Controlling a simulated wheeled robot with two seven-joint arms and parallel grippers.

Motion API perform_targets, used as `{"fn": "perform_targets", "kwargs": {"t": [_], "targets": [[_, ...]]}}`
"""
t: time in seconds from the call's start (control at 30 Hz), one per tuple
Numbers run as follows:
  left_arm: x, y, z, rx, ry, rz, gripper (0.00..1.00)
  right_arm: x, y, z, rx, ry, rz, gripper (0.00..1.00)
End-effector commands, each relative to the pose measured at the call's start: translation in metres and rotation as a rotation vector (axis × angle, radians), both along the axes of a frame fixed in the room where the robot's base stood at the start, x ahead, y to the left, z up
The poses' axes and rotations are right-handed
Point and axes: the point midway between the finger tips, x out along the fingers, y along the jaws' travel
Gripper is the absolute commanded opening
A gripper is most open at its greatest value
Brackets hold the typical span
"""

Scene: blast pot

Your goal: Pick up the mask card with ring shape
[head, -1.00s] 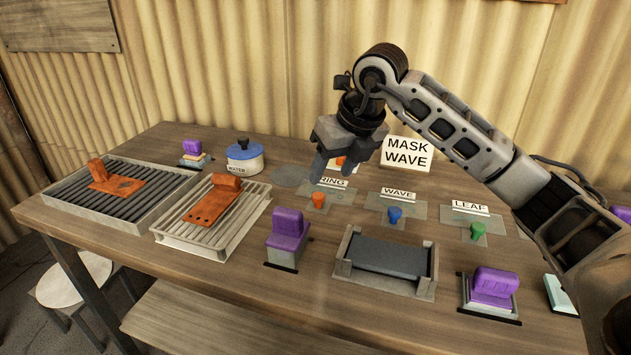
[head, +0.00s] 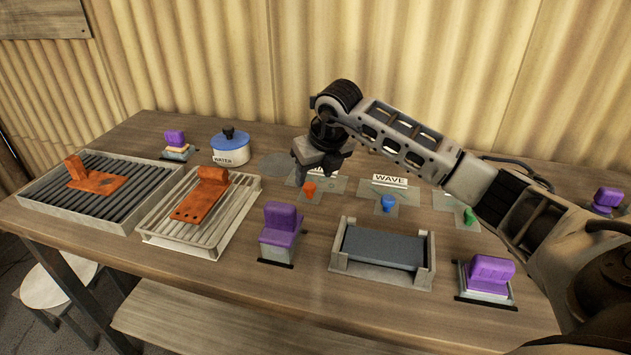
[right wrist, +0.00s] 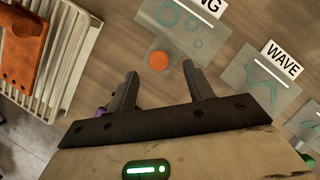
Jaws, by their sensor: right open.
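The ring mask card (head: 325,187) is a translucent sheet with an orange knob (head: 309,190), lying on the table. The gripper partly hides its label. In the right wrist view the card (right wrist: 185,32) shows ring shapes, and its orange knob (right wrist: 158,60) lies just beyond the fingertips. My right gripper (head: 307,182) is open and empty, above the near-left part of the card; its two fingers (right wrist: 164,82) show apart in the right wrist view. My left gripper is not in view.
The wave card (head: 405,196) with a blue knob lies to the right, then a card with a green knob (head: 470,216). A grey block in a cradle (head: 382,252) and a purple-topped stamp-like object (head: 280,232) stand in front. A slatted tray (head: 215,225) and the water pot (head: 230,148) are left.

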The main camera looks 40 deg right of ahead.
Motion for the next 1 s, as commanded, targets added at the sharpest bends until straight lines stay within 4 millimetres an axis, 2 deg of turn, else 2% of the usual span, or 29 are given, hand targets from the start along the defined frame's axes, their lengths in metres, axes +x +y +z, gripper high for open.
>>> {"fn": "perform_targets", "kwargs": {"t": [0.1, 0.23, 0.53, 0.57, 0.7, 0.73, 1.0], "targets": [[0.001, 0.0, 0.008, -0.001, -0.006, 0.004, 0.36, 0.011, 0.002, -0.015, 0.003, 0.004, 0.0, 0.52], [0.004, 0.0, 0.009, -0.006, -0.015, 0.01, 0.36, 0.017, 0.001, -0.031, 0.002, 0.003, -0.001, 0.52], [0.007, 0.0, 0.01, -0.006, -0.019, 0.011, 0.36, 0.02, 0.001, -0.036, 0.0, 0.0, 0.001, 0.52], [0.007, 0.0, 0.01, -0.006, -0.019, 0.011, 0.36, 0.02, 0.001, -0.036, 0.0, 0.0, 0.001, 0.46], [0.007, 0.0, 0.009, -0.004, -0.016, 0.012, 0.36, 0.019, 0.0, -0.036, 0.0, 0.0, 0.0, 0.07], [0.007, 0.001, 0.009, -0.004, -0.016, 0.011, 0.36, 0.019, 0.0, -0.036, 0.0, 0.0, 0.0, 0.03], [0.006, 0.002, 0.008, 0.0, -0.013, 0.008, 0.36, 0.02, 0.0, -0.035, 0.0, -0.001, 0.0, 0.03]]}}
